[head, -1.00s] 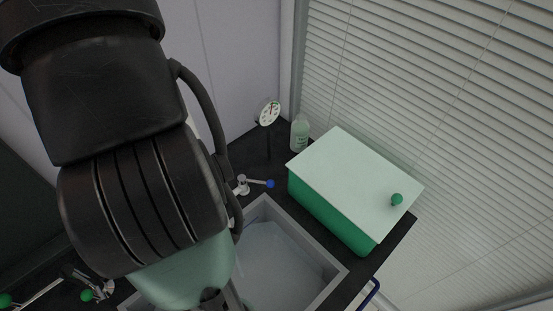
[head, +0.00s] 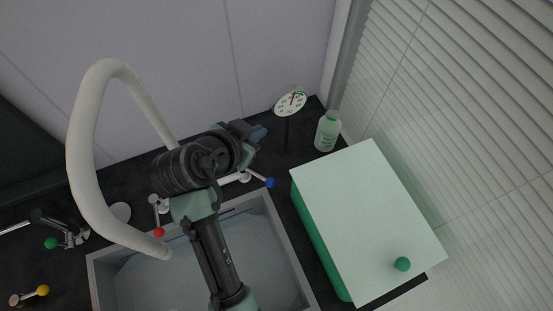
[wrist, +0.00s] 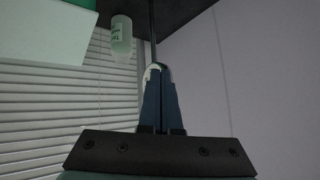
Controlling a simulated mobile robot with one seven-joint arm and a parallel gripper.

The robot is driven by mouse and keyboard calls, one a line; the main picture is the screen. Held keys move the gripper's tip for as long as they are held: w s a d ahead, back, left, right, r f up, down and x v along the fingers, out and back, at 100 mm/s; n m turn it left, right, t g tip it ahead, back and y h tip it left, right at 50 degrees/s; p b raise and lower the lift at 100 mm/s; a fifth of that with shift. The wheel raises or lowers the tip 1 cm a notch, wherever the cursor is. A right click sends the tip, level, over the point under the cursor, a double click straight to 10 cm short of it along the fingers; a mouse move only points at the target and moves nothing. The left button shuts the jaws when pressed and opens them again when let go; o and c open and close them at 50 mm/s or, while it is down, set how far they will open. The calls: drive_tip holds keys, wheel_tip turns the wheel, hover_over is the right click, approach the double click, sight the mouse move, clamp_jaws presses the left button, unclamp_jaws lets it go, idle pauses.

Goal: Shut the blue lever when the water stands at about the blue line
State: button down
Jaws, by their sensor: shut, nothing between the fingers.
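The blue lever (head: 270,182) is a light metal handle with a blue ball at its tip, by the back rim of the basin (head: 274,222). It points right and a little forward. My arm covers part of the basin and of the lever's mount.
A big white curved spout (head: 85,150) arches over the basin's left side, with a red-tipped lever (head: 159,231) beside it. A dial on a post (head: 291,103), a bottle (head: 327,131) and a green box with a pale lid (head: 365,220) stand right. Green (head: 51,243) and yellow (head: 43,290) knobs lie left.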

sight(257, 175)
drive_tip(key=s+d+f+m+g+h, duration=0.1)
drive_tip(key=s+f+g, duration=0.2)
drive_tip(key=s+f, duration=0.3)
drive_tip(key=x, duration=0.5)
drive_tip(key=p+x, duration=0.1)
drive_tip(key=x, duration=0.5)
drive_tip(key=shift+w+a+r+p, duration=0.1)
drive_tip(key=shift+w+r+p, duration=0.15)
drive_tip(key=shift+w+p, duration=0.1)
drive_tip(key=shift+s+a+f+p, duration=0.25)
drive_tip(key=shift+s+a+p, duration=0.35)
drive_tip(key=shift+s+a, duration=0.5)
drive_tip(key=shift+s+f, duration=0.15)
